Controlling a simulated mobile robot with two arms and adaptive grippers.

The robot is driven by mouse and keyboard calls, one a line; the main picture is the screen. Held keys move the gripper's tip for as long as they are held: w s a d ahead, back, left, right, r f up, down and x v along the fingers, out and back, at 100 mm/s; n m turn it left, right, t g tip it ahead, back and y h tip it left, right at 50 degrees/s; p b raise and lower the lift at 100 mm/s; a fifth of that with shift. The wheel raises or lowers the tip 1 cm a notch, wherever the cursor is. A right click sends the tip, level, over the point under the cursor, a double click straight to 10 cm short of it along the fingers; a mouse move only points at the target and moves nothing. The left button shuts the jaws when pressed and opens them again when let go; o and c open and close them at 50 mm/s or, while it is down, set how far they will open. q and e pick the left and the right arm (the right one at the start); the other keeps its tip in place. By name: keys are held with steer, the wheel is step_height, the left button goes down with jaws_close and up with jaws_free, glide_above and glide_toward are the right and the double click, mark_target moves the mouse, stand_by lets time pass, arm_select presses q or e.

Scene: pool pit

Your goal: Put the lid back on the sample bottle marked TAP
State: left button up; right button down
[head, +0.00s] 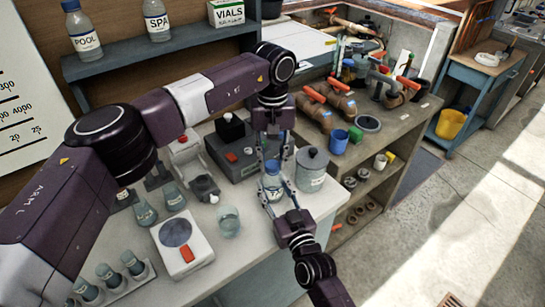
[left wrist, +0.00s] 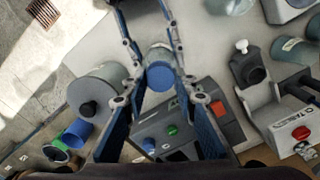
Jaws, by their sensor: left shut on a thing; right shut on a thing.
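The sample bottle (head: 271,187), with a white label on which "TA" partly shows, is on or just above the pale counter. My right gripper (head: 275,194) comes from the front and is shut around its body. My left gripper (head: 273,165) points down from above, over the bottle's mouth. In the left wrist view, the blue lid (left wrist: 160,76) is between my left fingertips (left wrist: 163,84), and the bottle (left wrist: 158,54) is directly behind it, between my right fingers. The lid lines up with the neck; I cannot tell whether it touches or is seated.
A grey lidded pot (head: 312,168) stands close right of the bottle. A dark box with a red button (head: 233,158) is behind left. A glass beaker (head: 229,222) and a scale (head: 181,245) stand left. POOL (head: 82,35) and SPA (head: 157,22) bottles are on the shelf.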

arm_select(q)
steer(key=m, duration=0.7)
steer(key=o, duration=0.7)
steer(key=shift+c, duration=0.2)
steer(key=shift+r, duration=2.3)
steer(key=shift+c, duration=0.4)
